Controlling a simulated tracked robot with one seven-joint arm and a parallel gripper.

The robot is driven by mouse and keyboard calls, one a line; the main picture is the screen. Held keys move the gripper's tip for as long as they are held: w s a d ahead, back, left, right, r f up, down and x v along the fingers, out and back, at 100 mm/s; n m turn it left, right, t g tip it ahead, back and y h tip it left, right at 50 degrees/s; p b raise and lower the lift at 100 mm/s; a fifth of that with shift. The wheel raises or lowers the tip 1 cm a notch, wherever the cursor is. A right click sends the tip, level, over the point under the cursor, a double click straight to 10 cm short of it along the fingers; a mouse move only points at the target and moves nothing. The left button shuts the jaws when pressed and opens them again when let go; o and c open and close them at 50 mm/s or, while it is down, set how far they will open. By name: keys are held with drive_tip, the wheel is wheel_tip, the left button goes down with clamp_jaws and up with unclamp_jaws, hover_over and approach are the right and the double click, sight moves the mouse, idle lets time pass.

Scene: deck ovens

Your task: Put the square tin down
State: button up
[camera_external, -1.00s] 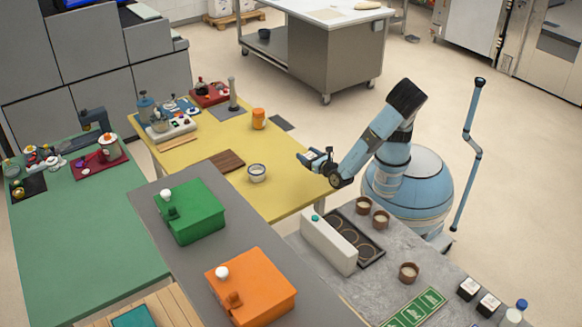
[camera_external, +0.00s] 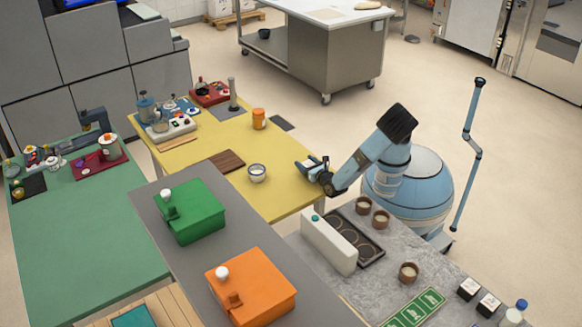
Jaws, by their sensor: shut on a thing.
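My gripper (camera_external: 312,165) is over the right edge of the yellow table (camera_external: 285,190), to the right of a white bowl. It is shut on a small dark thing, taken to be the square tin, which is mostly hidden between the fingers. I cannot tell whether the tin touches the table top or is a little above it. Two small dark square tins with white tops (camera_external: 468,289) stand on the grey marbled counter at the lower right.
A white bowl (camera_external: 257,173), a brown board (camera_external: 227,161) and an orange jar (camera_external: 259,119) are on the yellow table. A white upright box (camera_external: 329,243) stands on the marbled counter (camera_external: 350,290). The yellow top between bowl and gripper is clear.

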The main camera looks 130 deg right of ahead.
drive_tip(key=shift+f, duration=0.6)
drive_tip(key=o, duration=1.2)
